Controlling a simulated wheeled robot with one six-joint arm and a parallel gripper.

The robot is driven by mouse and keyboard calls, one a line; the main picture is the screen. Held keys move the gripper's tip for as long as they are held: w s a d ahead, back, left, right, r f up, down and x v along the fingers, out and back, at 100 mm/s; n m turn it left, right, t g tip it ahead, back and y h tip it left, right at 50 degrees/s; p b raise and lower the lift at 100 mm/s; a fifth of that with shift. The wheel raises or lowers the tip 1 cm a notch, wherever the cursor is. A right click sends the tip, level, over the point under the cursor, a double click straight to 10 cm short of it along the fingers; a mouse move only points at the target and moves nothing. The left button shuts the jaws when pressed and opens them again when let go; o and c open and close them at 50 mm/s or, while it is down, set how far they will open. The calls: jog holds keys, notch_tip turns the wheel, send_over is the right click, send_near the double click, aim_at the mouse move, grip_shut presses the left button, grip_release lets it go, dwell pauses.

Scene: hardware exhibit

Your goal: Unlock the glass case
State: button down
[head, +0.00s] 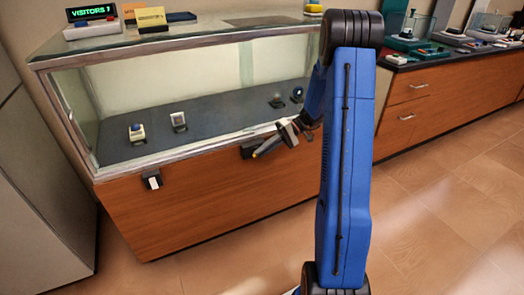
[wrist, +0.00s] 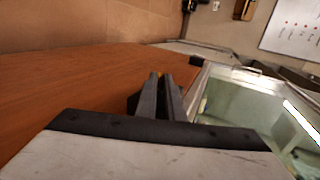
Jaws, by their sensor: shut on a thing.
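The glass case (head: 205,138) has a metal frame, clear panes and a wooden base; it also shows in the wrist view (wrist: 230,105). A dark block (head: 249,149) sits at the case's front, below the glass; a dark block also shows beside my fingers in the wrist view (wrist: 132,104). My gripper (head: 262,151) is close in front of this block. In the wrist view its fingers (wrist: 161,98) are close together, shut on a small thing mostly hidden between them. An orange spot shows at the fingertips. I cannot tell whether they touch the block.
A black-and-white fitting (head: 152,180) is on the case's wooden front at left. Small exhibits, including one on a pale stand (head: 137,133), sit inside. A lit visitors sign (head: 92,12) stands on top. A wooden drawer counter (head: 430,95) is at right. The tiled floor (head: 440,215) is clear.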

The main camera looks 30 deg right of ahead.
jog(key=y, duration=0.2)
jog(key=f+y, duration=0.1)
jog(key=y, duration=0.1)
jog(key=shift+d+f+y, duration=0.15)
jog(key=shift+y, duration=0.25)
jog(key=shift+s, duration=0.1)
dwell(0.3)
jog(key=c, duration=1.9)
grip_release()
jog(key=shift+o, duration=0.2)
jog(key=shift+d, duration=0.1)
jog(key=d, duration=1.7)
jog(key=shift+s+d+f, duration=0.15)
jog(key=shift+s, duration=0.2)
